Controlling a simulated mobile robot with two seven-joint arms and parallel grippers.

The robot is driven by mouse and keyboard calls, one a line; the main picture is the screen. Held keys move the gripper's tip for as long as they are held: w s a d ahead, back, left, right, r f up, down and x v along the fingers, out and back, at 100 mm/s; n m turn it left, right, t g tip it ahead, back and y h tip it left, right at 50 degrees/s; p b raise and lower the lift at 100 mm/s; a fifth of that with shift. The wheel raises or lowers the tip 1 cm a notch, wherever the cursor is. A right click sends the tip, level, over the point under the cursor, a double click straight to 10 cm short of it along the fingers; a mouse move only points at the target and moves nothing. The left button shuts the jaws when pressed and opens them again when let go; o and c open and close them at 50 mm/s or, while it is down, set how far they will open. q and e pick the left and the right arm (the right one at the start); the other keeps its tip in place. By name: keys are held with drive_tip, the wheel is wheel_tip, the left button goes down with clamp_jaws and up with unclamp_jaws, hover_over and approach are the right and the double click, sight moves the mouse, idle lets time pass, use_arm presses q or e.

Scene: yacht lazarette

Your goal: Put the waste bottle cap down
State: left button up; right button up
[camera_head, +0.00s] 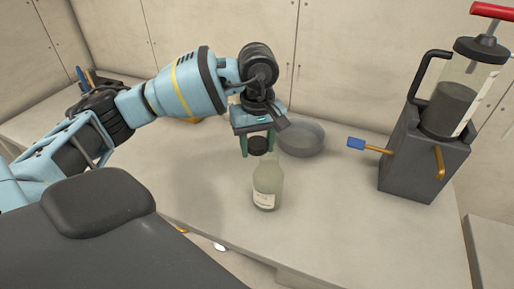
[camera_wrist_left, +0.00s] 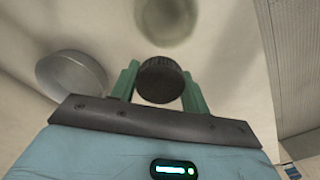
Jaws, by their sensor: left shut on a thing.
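The waste bottle cap (camera_head: 258,144) is black, round and ribbed. My left gripper (camera_head: 258,139) is shut on it, with the green fingers on either side of it. In the left wrist view the cap (camera_wrist_left: 160,80) sits between the two fingertips (camera_wrist_left: 161,88). A pale greenish bottle (camera_head: 265,187) with a white label stands upright on the counter just in front of and below the gripper. In the left wrist view the bottle (camera_wrist_left: 168,18) is partly visible at the top edge, apart from the cap. My right gripper is not in view.
A shallow grey round dish (camera_head: 303,139) lies on the counter (camera_head: 330,210) right of the gripper. A dark pump-like unit (camera_head: 414,160) with a clear cylinder and blue-tipped lever (camera_head: 357,143) stands at the right. Clear counter lies between bottle and unit. Panelled walls close the back.

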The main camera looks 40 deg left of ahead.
sight(257, 142)
use_arm(q)
drive_tip(key=shift+f, duration=0.85)
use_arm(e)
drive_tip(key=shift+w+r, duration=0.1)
use_arm(q)
drive_tip(key=shift+f, duration=0.5)
drive_tip(key=o, duration=1.2)
drive_tip(key=shift+r, duration=0.3)
wheel_tip(257, 142, up, 11)
drive_tip(key=shift+r, duration=0.75)
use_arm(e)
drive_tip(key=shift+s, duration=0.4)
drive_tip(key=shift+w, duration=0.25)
